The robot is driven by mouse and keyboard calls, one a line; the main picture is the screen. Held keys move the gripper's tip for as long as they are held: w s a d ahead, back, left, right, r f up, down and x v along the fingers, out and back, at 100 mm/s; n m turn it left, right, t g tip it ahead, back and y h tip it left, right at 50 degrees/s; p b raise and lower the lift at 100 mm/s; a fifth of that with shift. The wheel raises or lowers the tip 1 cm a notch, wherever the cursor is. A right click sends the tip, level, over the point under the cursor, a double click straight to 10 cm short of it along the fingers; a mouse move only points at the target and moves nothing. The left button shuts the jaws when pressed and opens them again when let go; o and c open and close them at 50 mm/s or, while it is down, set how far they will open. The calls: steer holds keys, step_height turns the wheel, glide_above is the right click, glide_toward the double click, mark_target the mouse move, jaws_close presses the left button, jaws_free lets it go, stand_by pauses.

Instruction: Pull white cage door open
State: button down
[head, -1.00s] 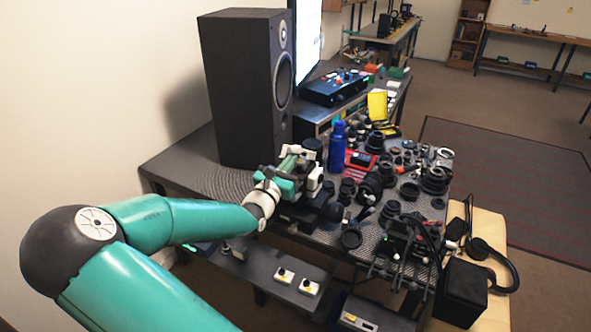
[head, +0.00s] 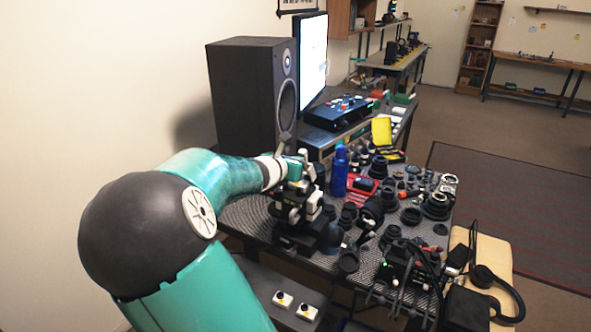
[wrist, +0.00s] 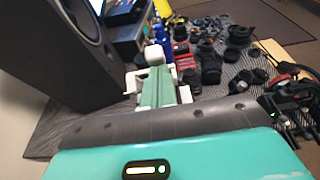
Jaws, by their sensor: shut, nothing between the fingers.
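I cannot make out a white cage door in either view. My gripper (head: 303,161), green and white, is at the end of my teal arm, above the left part of the bench and in front of the black speaker. It is shut and empty. In the wrist view my gripper (wrist: 155,58) points toward the bench; its fingertips are hard to tell apart. A black-and-white device (head: 297,208) stands on the bench just below my gripper and is partly covered by it. I cannot tell whether they touch.
A tall black speaker (head: 243,95) stands behind my gripper. A blue bottle (head: 339,172), several black lenses (head: 437,205) and a yellow box (head: 381,131) crowd the bench to the right. Two small button boxes (head: 283,299) sit on a lower shelf. Open floor (head: 500,195) lies at the right.

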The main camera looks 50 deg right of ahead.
mark_target(304, 150)
steer(key=shift+w+d+r, duration=0.1)
steer(key=shift+d+r, duration=0.45)
steer(key=shift+d, duration=0.15)
steer(key=shift+w+d+r, duration=0.1)
steer(key=shift+d+r, duration=0.4)
steer(key=shift+d, duration=0.2)
steer(key=shift+d+r+y, duration=0.25)
steer(key=shift+d+y, duration=0.25)
steer(key=shift+w+d+r+y, duration=0.15)
steer(key=shift+d+r+y, duration=0.05)
steer(key=shift+d+y, duration=0.4)
steer(key=shift+w+d+r+y, duration=0.1)
steer(key=shift+d+r+y, duration=0.1)
steer(key=shift+d+y, duration=0.35)
steer(key=shift+w+d+r, duration=0.1)
steer(key=shift+w+d, duration=0.05)
steer(key=shift+d, duration=0.65)
steer(key=shift+w+d, duration=0.15)
steer(key=shift+d, duration=0.65)
steer(key=shift+r, duration=0.1)
steer(key=shift+r, duration=0.75)
